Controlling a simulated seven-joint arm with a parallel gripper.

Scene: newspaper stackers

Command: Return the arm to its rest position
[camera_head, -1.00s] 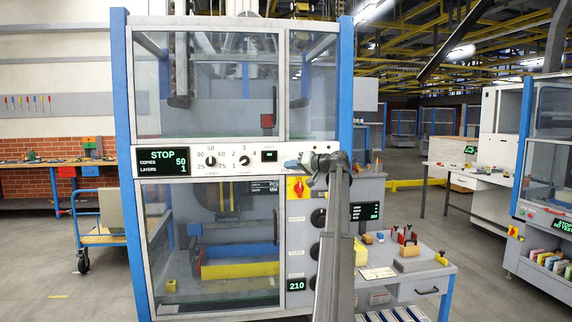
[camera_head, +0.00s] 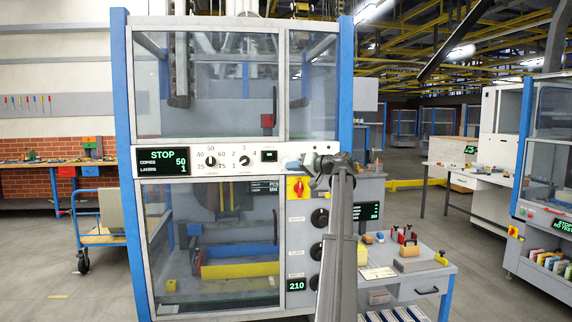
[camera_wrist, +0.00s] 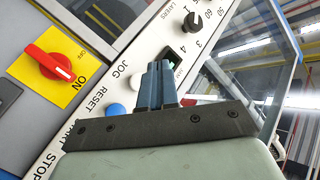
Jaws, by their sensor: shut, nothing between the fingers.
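My gripper (camera_wrist: 158,84) shows in the wrist view with its two blue-grey fingers together and nothing between them. It is in front of the stacker's white control panel (camera_wrist: 125,75), near the JOG and RESET labels; I cannot tell whether it touches the panel. In the head view my gripper (camera_head: 293,163) is at the right end of that panel, and my arm reaches up to it from below. The red switch (camera_wrist: 50,62) on its yellow plate, at the left in the wrist view, points to ON.
The stacker (camera_head: 128,60) has blue posts and clear guards, and its display (camera_head: 163,161) reads STOP, copies 50, layers 1. Right of my arm is a side table (camera_head: 425,277) with small items. A blue cart (camera_head: 98,238) stands left. Open floor lies farther right.

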